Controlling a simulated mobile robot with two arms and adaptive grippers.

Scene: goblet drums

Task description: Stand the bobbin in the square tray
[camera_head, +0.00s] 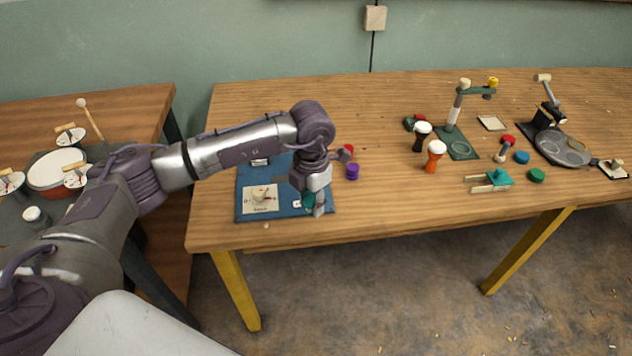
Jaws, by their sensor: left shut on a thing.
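My left gripper (318,208) reaches in from the left and points down over the right front part of a blue mat. It is shut on a small teal thing (308,201), mostly hidden by the fingers; I cannot tell whether this is the bobbin. No other thing shows clearly as the bobbin. A small pale square tray (491,123) lies toward the back right of the table, well away from the gripper, and looks empty. My right gripper is not in view.
The blue mat (245,181) bears a picture card (260,198). A purple piece (352,172) stands right of the gripper. Two goblet drums, one black (421,138) and one orange (433,158), stand before the green stand (457,145). A turntable-like device (564,149) is farther right. The front middle is clear.

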